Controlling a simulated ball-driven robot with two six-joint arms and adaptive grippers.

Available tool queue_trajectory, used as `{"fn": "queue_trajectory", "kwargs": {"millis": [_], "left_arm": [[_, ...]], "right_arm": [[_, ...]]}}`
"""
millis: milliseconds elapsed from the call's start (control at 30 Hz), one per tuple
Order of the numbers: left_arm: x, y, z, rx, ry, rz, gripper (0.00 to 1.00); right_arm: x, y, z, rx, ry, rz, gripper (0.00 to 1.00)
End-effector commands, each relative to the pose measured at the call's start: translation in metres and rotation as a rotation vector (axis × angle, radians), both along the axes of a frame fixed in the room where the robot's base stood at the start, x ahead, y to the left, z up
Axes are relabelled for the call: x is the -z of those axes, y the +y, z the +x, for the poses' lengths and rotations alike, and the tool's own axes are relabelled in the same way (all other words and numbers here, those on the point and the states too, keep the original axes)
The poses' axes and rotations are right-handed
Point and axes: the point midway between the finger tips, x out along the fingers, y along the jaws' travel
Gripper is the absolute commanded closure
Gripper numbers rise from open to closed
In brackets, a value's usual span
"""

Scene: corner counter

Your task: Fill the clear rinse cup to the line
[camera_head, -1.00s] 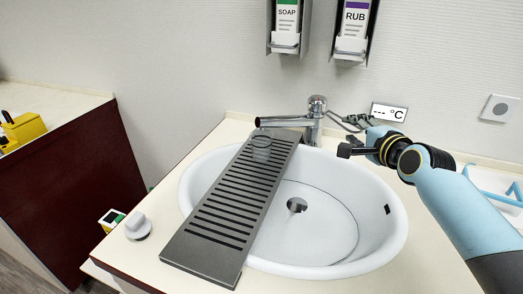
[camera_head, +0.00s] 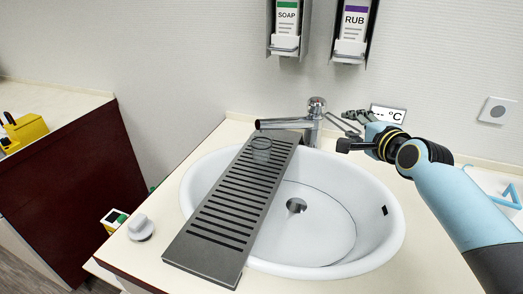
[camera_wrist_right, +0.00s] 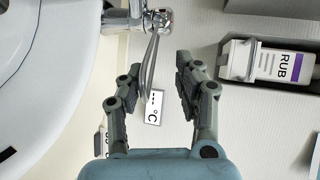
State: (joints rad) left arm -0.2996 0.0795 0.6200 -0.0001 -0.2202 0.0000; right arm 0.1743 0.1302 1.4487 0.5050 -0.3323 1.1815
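The clear rinse cup (camera_head: 261,149) stands on the slatted grey rack (camera_head: 205,237) laid across the white basin, below the spout. It is see-through, and I cannot make out its line or any water in it. The chrome tap (camera_head: 315,122) stands behind the basin, its spout pointing left over the rack's far end. My right gripper (camera_head: 350,130) is right of the tap. In the right wrist view its fingers (camera_wrist_right: 154,90) are apart, with the thin tap lever (camera_wrist_right: 150,65) reaching between them, close to the left finger. My left gripper is not in view.
The white basin (camera_head: 389,240) fills the middle of the counter. A temperature display (camera_head: 389,113) is on the wall behind my gripper. Soap (camera_head: 286,28) and rub (camera_head: 353,32) dispensers hang above. A grey-white knob (camera_head: 140,228) sits front left; a blue-handled thing (camera_head: 507,196) is at right.

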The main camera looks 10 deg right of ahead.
Motion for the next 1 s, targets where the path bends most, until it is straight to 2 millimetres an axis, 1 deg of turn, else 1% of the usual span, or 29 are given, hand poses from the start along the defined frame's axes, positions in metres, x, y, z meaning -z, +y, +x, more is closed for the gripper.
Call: {"fn": "queue_trajectory", "kwargs": {"millis": [667,1000], "left_arm": [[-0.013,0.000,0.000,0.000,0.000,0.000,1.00],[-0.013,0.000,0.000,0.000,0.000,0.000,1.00]], "right_arm": [[-0.016,0.000,0.004,0.000,-0.003,0.000,0.67],[-0.014,0.000,0.004,0.000,-0.002,0.000,0.67]]}}
